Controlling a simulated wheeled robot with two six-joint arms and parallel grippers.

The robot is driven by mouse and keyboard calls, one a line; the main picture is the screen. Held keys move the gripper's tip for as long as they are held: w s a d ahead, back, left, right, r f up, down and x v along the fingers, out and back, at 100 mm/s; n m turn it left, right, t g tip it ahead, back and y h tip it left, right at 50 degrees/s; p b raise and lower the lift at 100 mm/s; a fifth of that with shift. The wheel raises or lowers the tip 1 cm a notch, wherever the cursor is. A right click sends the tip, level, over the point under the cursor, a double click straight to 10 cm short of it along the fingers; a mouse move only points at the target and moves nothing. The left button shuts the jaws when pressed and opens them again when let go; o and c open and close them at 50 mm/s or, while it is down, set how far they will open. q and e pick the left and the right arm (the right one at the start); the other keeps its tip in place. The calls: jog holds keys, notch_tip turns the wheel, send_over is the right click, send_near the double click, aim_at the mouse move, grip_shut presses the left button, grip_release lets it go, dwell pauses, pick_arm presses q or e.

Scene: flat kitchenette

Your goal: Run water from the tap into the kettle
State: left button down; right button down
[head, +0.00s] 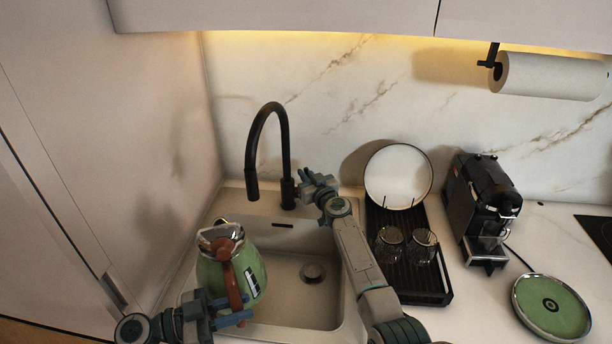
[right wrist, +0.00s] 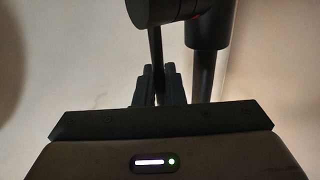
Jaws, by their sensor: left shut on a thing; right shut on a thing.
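The green kettle (head: 248,268) with a silvery top and red-brown handle is held over the left part of the sink (head: 290,262). My left gripper (head: 240,314) is shut on the kettle's handle (head: 234,285). The black tap (head: 270,108) arches above, its outlet a little above and right of the kettle's top. I see no stream of water. My right gripper (head: 308,187) is at the tap's base, shut on the thin tap lever, which shows in the right wrist view (right wrist: 156,52) between the fingers (right wrist: 158,88).
A black drying rack (head: 432,286) with a plate (head: 398,176) and two glasses (head: 390,245) stands right of the sink. A coffee machine (head: 482,205) and a round green kettle base (head: 551,306) are further right. A wall closes the left side.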

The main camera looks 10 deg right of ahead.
pick_arm(q)
jog(key=shift+r, duration=0.2)
pick_arm(e)
jog(key=shift+d, duration=0.15)
jog(key=shift+s+d+f+m+t, duration=0.2)
jog(key=shift+d+m+t, duration=0.2)
jog(key=shift+m, duration=0.3)
jog(key=shift+s+d+f+m+t, duration=0.15)
jog(key=shift+d+m+t, duration=0.25)
jog(key=shift+m, duration=0.3)
jog(key=shift+s+d+f+m+t, duration=0.2)
jog(key=shift+d+m+t, duration=0.2)
jog(key=shift+m, duration=0.3)
jog(key=c, duration=1.6)
grip_release()
jog(key=shift+w, duration=0.1)
jog(key=shift+w+r, duration=0.1)
jog(key=shift+r, duration=4.85)
